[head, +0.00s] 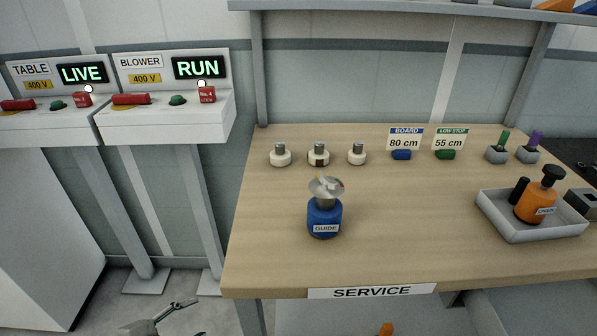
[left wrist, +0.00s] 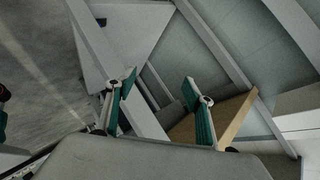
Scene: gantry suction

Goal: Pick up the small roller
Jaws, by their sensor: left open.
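No thing in view is plainly marked as a small roller. A small dark cylinder (head: 519,190) stands in the white tray (head: 538,234) at the right of the service table, beside an orange bottle (head: 537,204). Three white round pieces with grey tops stand in a row at the back: left (head: 280,155), middle (head: 318,154), right (head: 357,154). The middle one has a dark mark. My left gripper (left wrist: 160,80) is open and empty, with its two green-padded fingers apart. In the head view only part of it shows, low at the left, outside the table's left edge.
A blue pot labelled GUIDE (head: 325,217) stands near the table's left front. Blue (head: 401,155) and green (head: 445,155) blocks sit below small cards. The wooden table top (head: 410,230) is clear in the middle. Control boxes (head: 165,115) stand left, above grey posts.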

